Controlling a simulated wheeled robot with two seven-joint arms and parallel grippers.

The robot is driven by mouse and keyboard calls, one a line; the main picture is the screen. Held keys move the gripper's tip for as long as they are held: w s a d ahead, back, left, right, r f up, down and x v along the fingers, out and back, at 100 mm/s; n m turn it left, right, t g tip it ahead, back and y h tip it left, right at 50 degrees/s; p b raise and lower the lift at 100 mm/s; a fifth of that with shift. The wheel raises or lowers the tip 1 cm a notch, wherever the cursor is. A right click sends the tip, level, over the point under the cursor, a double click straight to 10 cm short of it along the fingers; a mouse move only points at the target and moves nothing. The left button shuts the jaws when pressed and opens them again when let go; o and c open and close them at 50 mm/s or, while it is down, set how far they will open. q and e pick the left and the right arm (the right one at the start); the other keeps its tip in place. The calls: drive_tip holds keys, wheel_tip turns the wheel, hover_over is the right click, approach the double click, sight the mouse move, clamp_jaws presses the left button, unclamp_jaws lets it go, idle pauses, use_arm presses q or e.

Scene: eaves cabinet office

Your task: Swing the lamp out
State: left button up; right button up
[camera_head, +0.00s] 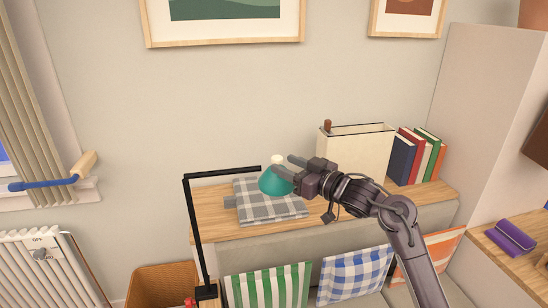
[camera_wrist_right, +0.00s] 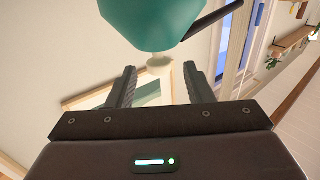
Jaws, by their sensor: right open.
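The lamp has a teal shade (camera_head: 275,181) with a pale knob (camera_head: 277,160) on top and a black arm (camera_head: 222,173) on a black upright post. The shade hangs over the wooden ledge, in front of a grey checked cloth. My right gripper (camera_head: 292,168) is at the right side of the shade, close to the knob. In the right wrist view the teal shade (camera_wrist_right: 160,18) fills the top, and the pale knob (camera_wrist_right: 159,62) shows between the spread fingers (camera_wrist_right: 160,85), beyond their tips. Contact cannot be told. My left gripper is not in view.
The wooden ledge (camera_head: 215,227) holds the checked cloth (camera_head: 268,209), a cream box (camera_head: 357,152) and several books (camera_head: 415,155). Striped and checked cushions (camera_head: 268,285) lie below.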

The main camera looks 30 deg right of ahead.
sight(279, 158)
drive_tip(key=p+x, duration=0.1)
drive_tip(key=x, duration=0.2)
drive_tip(key=shift+w+r, duration=0.1)
drive_tip(key=shift+w, duration=0.15)
drive_tip(key=shift+w+a, duration=0.1)
drive_tip(key=shift+w, duration=0.25)
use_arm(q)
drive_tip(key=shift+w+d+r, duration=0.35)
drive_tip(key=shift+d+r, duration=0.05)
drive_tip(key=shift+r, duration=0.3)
use_arm(e)
clamp_jaws()
